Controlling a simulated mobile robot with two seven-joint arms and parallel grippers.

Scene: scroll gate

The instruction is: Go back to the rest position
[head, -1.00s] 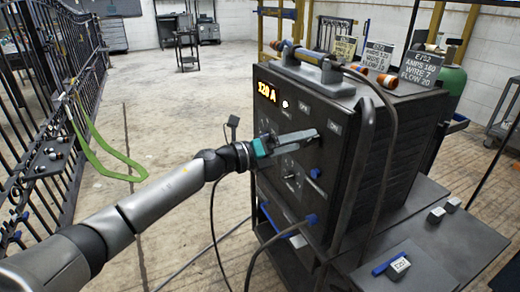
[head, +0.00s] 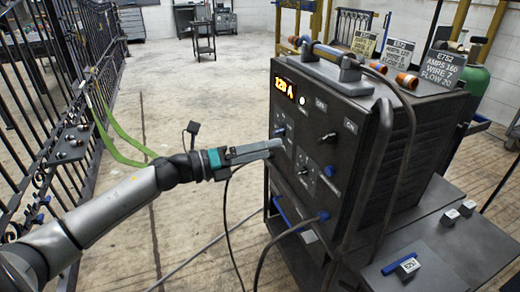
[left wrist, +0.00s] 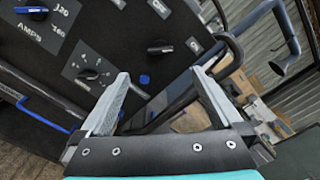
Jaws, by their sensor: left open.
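My left gripper (head: 275,148) is in front of the control panel of a black welding machine (head: 345,175). In the left wrist view the two grey fingers (left wrist: 160,100) stand apart with nothing between them. The panel carries a lit amber display (head: 285,89), a dark knob (head: 328,137) and a lower selector dial (head: 330,170). In the left wrist view, the amps dial (left wrist: 35,12), the selector dial (left wrist: 92,74) and the dark knob (left wrist: 160,48) show beyond the fingers. I cannot tell the exact gap between fingertips and panel. My right gripper is not in view.
A side shelf (head: 455,245) holds small blocks. Cables hang below my left arm. The floor (head: 190,85) behind is open.

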